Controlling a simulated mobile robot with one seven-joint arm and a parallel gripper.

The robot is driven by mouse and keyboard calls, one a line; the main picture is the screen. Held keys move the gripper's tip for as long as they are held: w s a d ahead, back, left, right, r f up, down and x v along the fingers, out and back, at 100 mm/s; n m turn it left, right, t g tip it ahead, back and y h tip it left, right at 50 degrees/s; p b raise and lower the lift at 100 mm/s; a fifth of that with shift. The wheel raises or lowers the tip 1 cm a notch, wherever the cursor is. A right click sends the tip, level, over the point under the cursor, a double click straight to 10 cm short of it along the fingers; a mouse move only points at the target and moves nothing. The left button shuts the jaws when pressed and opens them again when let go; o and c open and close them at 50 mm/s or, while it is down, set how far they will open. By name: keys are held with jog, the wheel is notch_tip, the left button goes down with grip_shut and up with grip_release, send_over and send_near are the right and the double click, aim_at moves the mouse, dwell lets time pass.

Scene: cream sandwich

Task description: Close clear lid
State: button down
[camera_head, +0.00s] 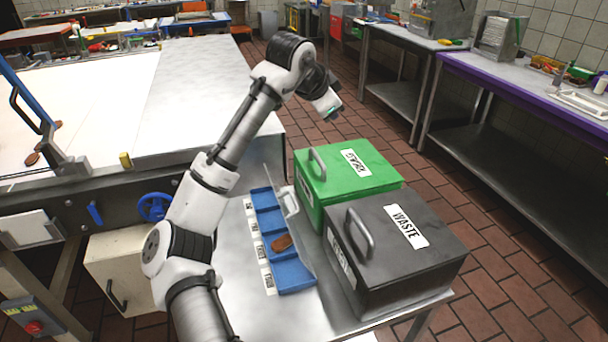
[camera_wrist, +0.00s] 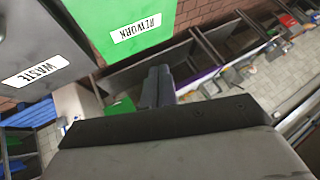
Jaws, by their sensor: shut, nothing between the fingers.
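The clear lid (camera_head: 291,203) stands raised along the right side of the blue tray (camera_head: 295,277), with a pale handle on it. Its see-through panel is hard to make out. The tray has several compartments in a row, and a brown piece (camera_head: 282,242) lies in one of them. My gripper (camera_head: 331,113) is up in the air beyond the tray and the green box, apart from the lid. In the wrist view my gripper (camera_wrist: 158,73) has its fingers together with nothing between them. The lid is not clearly visible in the wrist view.
A green box (camera_head: 372,186) and a dark waste box (camera_head: 375,297), both with handles on top, stand right of the tray on the metal table (camera_head: 232,294). A conveyor (camera_head: 190,95) is at the left. Purple-edged shelving (camera_head: 545,106) stands at the right.

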jog(key=s+a+f+g+y, duration=0.2)
jog(key=a+f+g, duration=0.1)
jog(key=f, duration=0.6)
jog(key=s+a+f+g+y+p, duration=0.1)
jog(key=s+a+f+g+y, duration=0.2)
jog(key=f, duration=0.7)
jog(key=shift+f+m+g+p, duration=0.2)
jog(key=shift+m+g+p, duration=0.1)
jog(key=shift+m+g, duration=0.1)
